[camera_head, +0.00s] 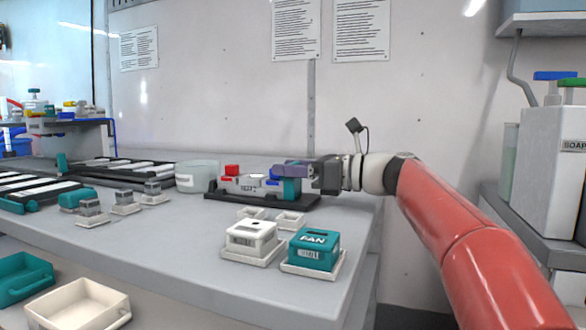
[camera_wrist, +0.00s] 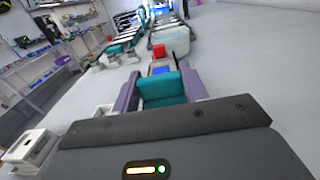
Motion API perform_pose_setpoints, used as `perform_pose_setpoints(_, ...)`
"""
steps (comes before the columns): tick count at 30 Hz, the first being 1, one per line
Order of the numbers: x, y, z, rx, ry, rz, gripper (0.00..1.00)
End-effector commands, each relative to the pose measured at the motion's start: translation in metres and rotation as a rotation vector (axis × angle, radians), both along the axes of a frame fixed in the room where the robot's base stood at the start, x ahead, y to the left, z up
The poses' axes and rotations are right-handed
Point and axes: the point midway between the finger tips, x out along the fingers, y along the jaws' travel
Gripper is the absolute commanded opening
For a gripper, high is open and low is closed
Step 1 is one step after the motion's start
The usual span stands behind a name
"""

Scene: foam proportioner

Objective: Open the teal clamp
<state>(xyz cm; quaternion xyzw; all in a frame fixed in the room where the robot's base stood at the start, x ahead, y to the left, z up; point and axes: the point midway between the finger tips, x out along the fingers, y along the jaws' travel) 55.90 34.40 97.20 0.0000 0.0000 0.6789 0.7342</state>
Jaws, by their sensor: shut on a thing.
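The teal clamp (camera_head: 291,188) stands at the right end of a small device (camera_head: 245,184) on a dark base plate (camera_head: 225,195). My gripper (camera_head: 290,169) reaches in from the right at the clamp's top. In the wrist view its two purple fingers stand on both sides of the teal clamp (camera_wrist: 162,90) and are shut on it. The device has a red part (camera_head: 231,170) at its left and a blue part beside the clamp. My fingers hide part of the clamp's top, so how far it is open cannot be told.
A translucent tub (camera_head: 197,177) stands left of the device. In front are a white box (camera_head: 251,238) and a teal box marked FAN (camera_head: 314,248). Several small grey blocks and dark trays lie to the left. The wall is close behind the bench.

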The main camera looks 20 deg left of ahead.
Motion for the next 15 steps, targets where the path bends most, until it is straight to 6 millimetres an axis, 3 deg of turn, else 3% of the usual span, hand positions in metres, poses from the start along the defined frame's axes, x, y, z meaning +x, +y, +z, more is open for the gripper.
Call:
perform_pose_setpoints(3,0.000,0.000,0.000,0.000,0.000,-0.001,0.02)
perform_pose_setpoints(15,-0.002,-0.018,-0.001,-0.001,0.000,0.001,0.02)
